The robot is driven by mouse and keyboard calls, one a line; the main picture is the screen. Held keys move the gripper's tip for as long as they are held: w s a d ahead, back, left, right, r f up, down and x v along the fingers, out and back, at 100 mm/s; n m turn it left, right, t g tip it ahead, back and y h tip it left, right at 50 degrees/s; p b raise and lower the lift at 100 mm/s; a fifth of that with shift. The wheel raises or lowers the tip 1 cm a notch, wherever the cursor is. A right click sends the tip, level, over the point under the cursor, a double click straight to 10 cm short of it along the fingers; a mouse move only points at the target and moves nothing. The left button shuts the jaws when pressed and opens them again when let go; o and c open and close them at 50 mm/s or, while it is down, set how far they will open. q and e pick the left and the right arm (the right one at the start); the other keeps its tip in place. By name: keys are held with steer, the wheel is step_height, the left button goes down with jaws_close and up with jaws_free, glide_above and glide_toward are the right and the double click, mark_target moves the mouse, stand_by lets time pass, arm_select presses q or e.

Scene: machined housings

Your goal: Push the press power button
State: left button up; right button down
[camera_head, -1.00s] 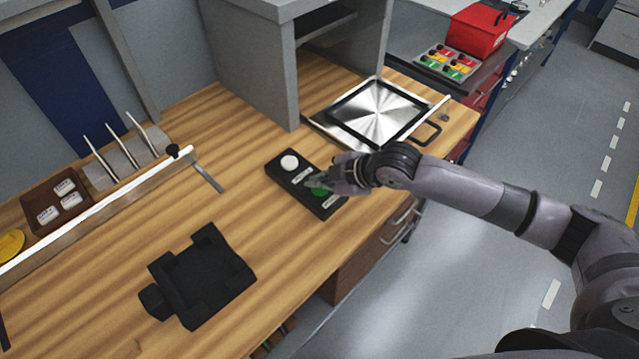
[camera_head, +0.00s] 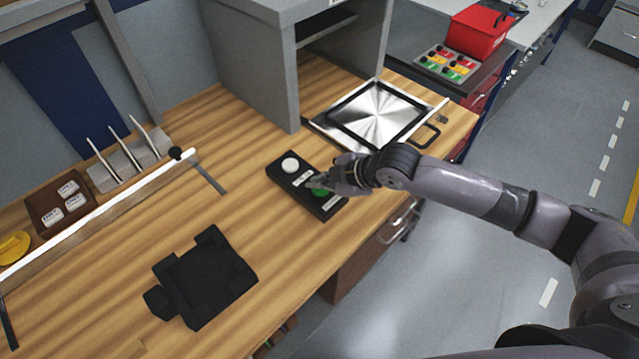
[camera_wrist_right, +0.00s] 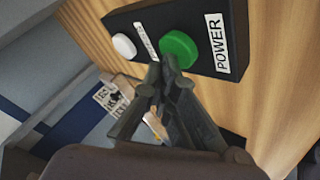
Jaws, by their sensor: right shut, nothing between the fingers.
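The black control box (camera_head: 283,176) lies on the wooden bench, with a white round button (camera_head: 290,164) at its far end and a green round button (camera_head: 320,192) at its near end. In the right wrist view the green button (camera_wrist_right: 179,49) sits beside a label reading POWER (camera_wrist_right: 216,44). The white button (camera_wrist_right: 124,46) also shows there. My right gripper (camera_head: 312,183) is shut and empty, its fingertips at the green button's edge; the right wrist view shows the fingertips (camera_wrist_right: 163,65) overlapping that edge. I cannot tell whether they touch it. My left gripper is out of view.
A black fixture (camera_head: 205,280) lies at the front of the bench (camera_head: 120,270). A brown tray (camera_head: 40,207) and slotted rack are at left.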

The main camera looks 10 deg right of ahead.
mark_target(320, 191)
steer(key=shift+r+p, duration=2.4)
steer(key=shift+r, duration=0.35)
